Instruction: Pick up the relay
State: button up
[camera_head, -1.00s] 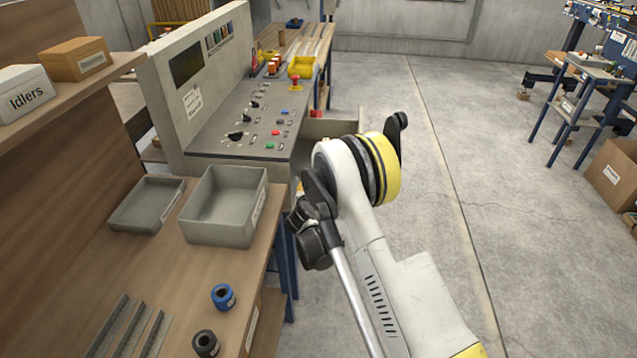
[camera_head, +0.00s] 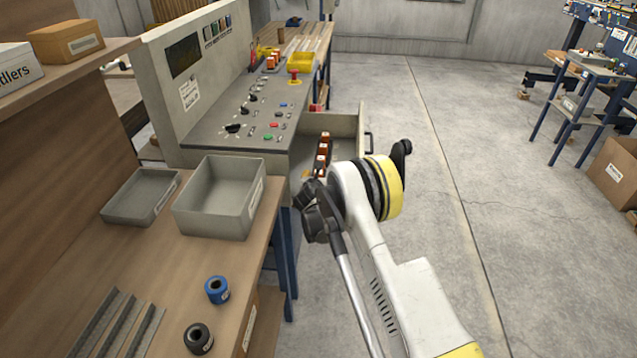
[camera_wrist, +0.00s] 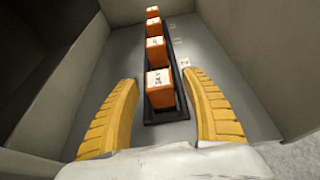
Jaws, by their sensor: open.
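Several orange relays with white labelled tops stand in a row in a black rail inside an open drawer. In the wrist view the nearest relay (camera_wrist: 160,88) is at the centre, with another relay (camera_wrist: 155,50) behind it. My gripper (camera_wrist: 165,88) is open, its yellow ribbed fingers on either side of the nearest relay, with gaps visible; I cannot tell the height difference. In the head view the relays (camera_head: 323,148) show in the drawer (camera_head: 345,124), while my gripper is hidden behind my arm.
The drawer walls (camera_wrist: 235,60) rise close on both sides. A control console (camera_head: 225,140) stands above and left of the drawer. A bench (camera_head: 190,270) with a grey bin (camera_head: 225,222), a shallow tray (camera_head: 128,210) and tape rolls (camera_head: 217,289) is at left. Open floor lies right.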

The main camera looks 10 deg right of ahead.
grip_shut()
jog(key=shift+r, duration=0.2)
